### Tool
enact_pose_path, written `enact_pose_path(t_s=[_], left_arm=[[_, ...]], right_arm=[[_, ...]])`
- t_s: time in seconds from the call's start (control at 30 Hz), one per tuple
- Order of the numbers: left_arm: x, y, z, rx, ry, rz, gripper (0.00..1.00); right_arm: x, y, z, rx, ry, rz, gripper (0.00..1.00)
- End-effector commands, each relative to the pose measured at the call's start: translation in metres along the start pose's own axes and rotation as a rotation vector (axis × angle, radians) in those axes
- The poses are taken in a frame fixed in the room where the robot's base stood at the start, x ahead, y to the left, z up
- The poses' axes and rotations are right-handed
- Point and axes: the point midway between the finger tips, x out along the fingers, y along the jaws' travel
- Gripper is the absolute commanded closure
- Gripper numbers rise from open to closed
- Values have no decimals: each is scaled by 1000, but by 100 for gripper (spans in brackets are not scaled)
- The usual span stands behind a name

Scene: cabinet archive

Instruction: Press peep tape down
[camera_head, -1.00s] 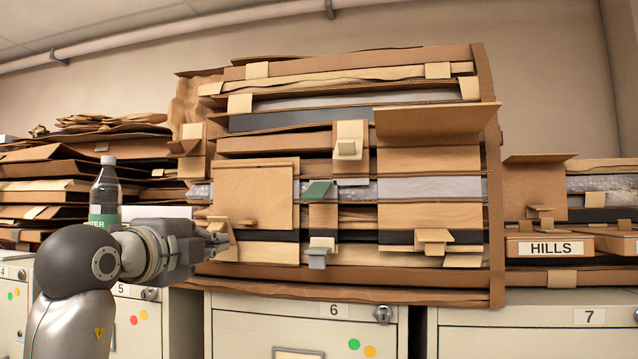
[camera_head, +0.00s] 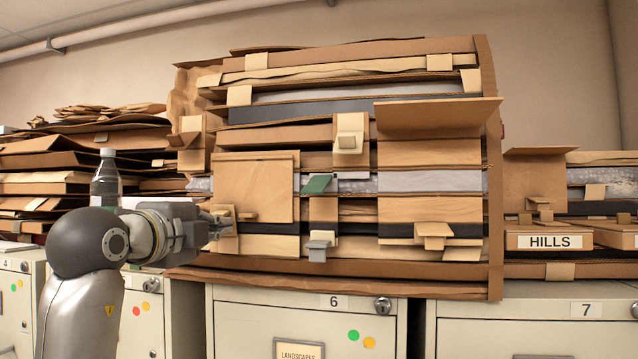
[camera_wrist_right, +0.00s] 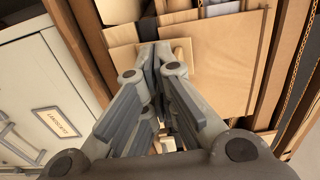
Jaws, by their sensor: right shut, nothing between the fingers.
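Several tape-like tabs sit on the stacked cardboard front; I cannot tell which is the peep tape. A green tab (camera_head: 317,184) slants out near the middle, a grey tab (camera_head: 318,249) is below it, and a pale tab (camera_head: 349,142) is above. My right gripper (camera_head: 229,219) is shut and empty at that board's lower left edge. My left gripper is out of view.
A wide cardboard flap (camera_head: 437,114) juts out at the upper right, with a wooden tab (camera_head: 434,235) lower down. A bottle (camera_head: 106,180) stands behind my arm. A box labelled HILLS (camera_head: 550,242) is at right. Cabinet 6 (camera_head: 250,318) is below the stack.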

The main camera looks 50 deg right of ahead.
Motion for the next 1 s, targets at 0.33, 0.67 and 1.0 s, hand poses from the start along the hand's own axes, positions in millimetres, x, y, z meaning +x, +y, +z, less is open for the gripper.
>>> enact_pose_path(t_s=[0.33,0.67,1.0], left_arm=[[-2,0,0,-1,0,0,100],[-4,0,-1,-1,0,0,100],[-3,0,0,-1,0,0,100]], right_arm=[[11,0,0,0,1,1,100],[20,0,0,0,1,1,100],[18,1,0,0,0,1,100]])
